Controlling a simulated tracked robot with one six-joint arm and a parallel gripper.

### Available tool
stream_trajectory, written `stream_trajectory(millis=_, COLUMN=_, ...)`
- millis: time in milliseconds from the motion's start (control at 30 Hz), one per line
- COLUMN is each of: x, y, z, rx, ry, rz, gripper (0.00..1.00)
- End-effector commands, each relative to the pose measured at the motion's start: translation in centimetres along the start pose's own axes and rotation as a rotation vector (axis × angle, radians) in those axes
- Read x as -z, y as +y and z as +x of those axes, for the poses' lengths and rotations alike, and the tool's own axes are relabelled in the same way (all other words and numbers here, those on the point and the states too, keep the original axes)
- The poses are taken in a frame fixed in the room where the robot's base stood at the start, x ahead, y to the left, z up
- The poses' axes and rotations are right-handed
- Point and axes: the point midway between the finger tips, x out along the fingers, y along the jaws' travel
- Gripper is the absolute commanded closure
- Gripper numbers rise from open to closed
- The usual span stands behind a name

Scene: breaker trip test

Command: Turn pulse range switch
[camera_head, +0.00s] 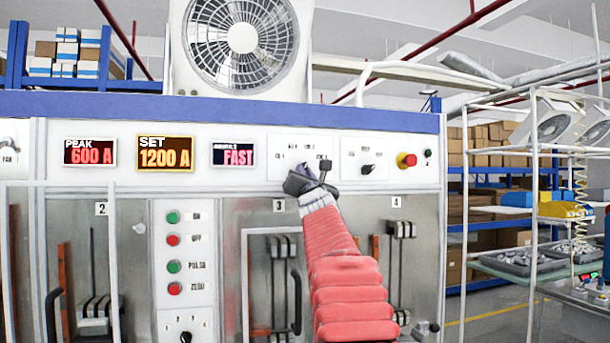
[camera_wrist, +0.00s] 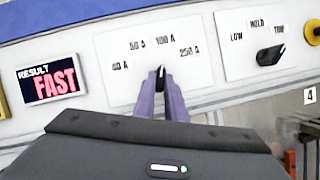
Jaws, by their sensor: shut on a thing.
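The pulse range switch (camera_wrist: 161,77) is a small dark knob on a white panel plate, with 50 A, 100 A and 250 A among its printed labels. My gripper (camera_wrist: 160,84) is shut on the knob, one purple finger on each side. In the head view my gripper (camera_head: 314,177) reaches the panel over the lower part of that plate and hides most of the switch and some of its labels.
Right of the plate are a LOW/HOLD/TRIP selector (camera_wrist: 270,55) and a red emergency button (camera_head: 406,160). To the left, displays read PEAK 600 A (camera_head: 90,152), SET 1200 A (camera_head: 165,154) and FAST (camera_head: 232,154). Green and red buttons and open-fronted bays sit below.

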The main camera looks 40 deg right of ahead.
Motion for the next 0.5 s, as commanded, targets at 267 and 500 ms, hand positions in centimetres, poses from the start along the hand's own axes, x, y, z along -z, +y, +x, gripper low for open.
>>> stream_trajectory(millis=267, x=-0.03, y=-0.06, z=0.0, rx=0.001, ry=0.0, rz=0.0, gripper=1.0)
stream_trajectory(millis=500, x=-0.04, y=-0.07, z=0.0, rx=0.001, ry=0.0, rz=0.0, gripper=0.74)
